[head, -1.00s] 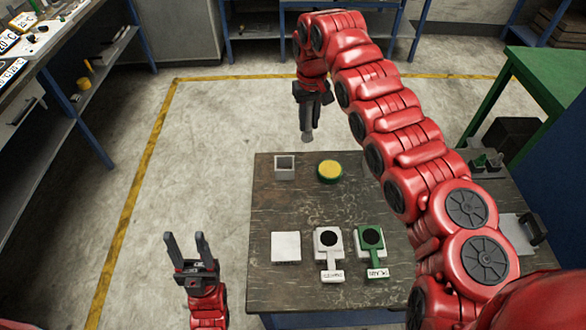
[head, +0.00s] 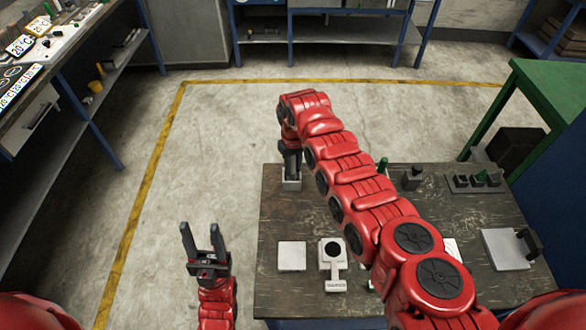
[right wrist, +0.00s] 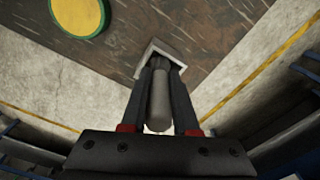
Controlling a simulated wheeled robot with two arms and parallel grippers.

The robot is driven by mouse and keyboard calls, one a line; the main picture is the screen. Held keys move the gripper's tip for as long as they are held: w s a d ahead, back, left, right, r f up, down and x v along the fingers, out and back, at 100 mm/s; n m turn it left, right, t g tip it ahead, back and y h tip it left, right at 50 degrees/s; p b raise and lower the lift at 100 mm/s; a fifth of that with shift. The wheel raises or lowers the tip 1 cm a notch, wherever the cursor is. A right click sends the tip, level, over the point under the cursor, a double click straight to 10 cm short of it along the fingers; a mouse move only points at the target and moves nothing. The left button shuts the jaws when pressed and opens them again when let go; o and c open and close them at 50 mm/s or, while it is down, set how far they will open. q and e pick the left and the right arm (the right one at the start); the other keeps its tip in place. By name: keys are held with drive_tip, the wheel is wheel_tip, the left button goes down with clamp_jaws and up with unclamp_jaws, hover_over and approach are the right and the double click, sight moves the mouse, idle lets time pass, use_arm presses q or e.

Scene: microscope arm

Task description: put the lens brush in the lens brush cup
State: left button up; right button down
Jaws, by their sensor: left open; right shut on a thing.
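My right gripper (head: 291,166) points down over the lens brush cup, a small grey square cup (head: 292,185) at the table's far left corner. In the right wrist view its fingers are shut on the lens brush (right wrist: 158,108), a grey rounded rod. The brush's far end lies at the opening of the cup (right wrist: 146,58); how deep it reaches is hidden by the fingers. In the head view the brush is hidden by the gripper. My left gripper (head: 205,245) is open and empty, off the table's left edge.
A yellow disc with a green rim (right wrist: 80,12) lies beside the cup; my right arm hides it in the head view. A white square pad (head: 292,256) and a white stand (head: 333,255) are nearer. A dark bottle (head: 412,179) and a rack (head: 474,181) stand right.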

wheel_tip(320, 180, down, 2)
drive_tip(key=shift+a+f, duration=0.1)
drive_tip(key=shift+f, duration=0.05)
